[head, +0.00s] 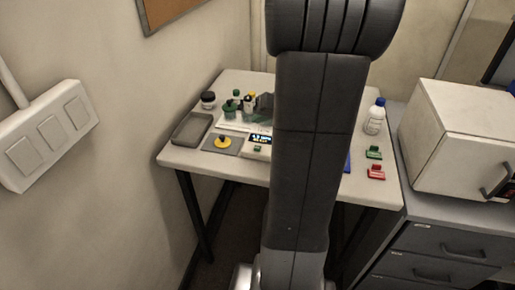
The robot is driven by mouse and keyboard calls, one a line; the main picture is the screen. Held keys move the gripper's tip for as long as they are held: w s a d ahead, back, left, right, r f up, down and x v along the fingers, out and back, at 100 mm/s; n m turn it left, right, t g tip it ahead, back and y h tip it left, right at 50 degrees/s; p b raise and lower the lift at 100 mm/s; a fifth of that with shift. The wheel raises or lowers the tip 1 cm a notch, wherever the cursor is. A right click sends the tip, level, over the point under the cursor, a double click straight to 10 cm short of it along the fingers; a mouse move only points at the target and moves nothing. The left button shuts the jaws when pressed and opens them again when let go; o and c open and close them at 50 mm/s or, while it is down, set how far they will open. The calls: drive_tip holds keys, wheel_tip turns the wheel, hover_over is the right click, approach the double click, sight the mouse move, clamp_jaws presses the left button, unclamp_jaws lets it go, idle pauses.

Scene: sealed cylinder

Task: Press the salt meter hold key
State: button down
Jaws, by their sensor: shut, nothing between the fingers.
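A pale device with a dark lit display, which looks like the salt meter (256,152), sits near the table's front edge, just left of my arm. Its display shows small light characters too small to read. A small dark greenish spot on its front face may be a key; I cannot read any label. My arm hides the device's right side. My gripper's fingertips do not show and are hidden behind my arm. A dark grey shape beside the arm, above the device, may be part of my gripper; I cannot tell.
The white table (385,190) also holds a grey tray (191,130), a yellow round piece on a grey plate (222,142), several small bottles, a blue-capped white bottle (375,118), and green (374,153) and red (376,173) blocks. A white box (450,140) stands on drawers at right.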

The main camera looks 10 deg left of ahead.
drive_tip(key=b, duration=0.5)
hover_over(260, 149)
wheel_tip(260, 149, down, 7)
drive_tip(key=shift+f+b, duration=0.6)
drive_tip(key=shift+f, duration=0.1)
drive_tip(key=shift+f, duration=0.15)
idle(1.2)
drive_tip(key=shift+f+b, duration=0.3)
drive_tip(key=shift+b, duration=0.4)
drive_tip(key=shift+f+b, duration=0.3)
drive_tip(key=shift+b, duration=0.2)
drive_tip(key=shift+r, duration=0.1)
idle(0.6)
drive_tip(key=shift+r+p, duration=0.35)
drive_tip(key=shift+r, duration=0.35)
drive_tip(key=shift+r, duration=0.1)
